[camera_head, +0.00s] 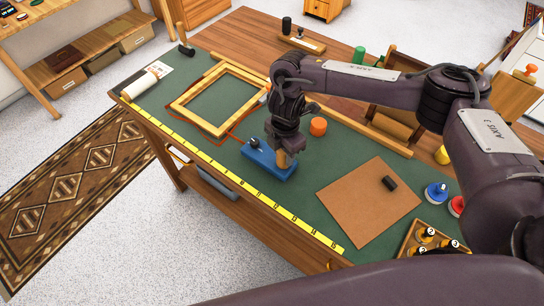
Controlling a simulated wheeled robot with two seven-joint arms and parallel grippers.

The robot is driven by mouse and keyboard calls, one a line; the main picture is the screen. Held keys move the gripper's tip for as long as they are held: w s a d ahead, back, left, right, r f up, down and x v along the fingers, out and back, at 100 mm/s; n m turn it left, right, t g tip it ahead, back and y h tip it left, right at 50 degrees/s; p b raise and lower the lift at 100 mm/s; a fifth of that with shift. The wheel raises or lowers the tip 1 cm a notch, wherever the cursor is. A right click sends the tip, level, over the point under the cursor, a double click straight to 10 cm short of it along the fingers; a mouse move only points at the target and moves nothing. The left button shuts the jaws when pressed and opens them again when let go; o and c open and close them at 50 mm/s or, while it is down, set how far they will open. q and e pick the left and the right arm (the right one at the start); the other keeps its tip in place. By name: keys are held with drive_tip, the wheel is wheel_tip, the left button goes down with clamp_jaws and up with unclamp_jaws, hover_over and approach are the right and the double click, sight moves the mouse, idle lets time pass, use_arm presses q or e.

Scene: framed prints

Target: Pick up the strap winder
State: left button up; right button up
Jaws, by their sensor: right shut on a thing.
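What looks like the strap winder (262,163) is a blue block with a black knob and a tan upright part, on the green mat (330,215) at mid table. My right gripper (284,148) points down at the winder's right end, shut on its tan upright part. The fingertips are partly hidden by the wrist. I cannot tell whether the winder is touching the mat. A red strap (236,130) runs near the wooden frame (222,97) toward the winder. My left gripper is not in view.
A brown board (368,208) with a black cylinder lies to the right. An orange cap (318,126) stands close behind the gripper. A yellow tape (230,175) runs along the front edge. Blue and red knobs (437,192) and a bottle tray (428,243) are at right.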

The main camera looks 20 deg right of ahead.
clamp_jaws()
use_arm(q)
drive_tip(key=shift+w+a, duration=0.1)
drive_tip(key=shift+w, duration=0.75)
use_arm(e)
drive_tip(key=shift+r, duration=0.15)
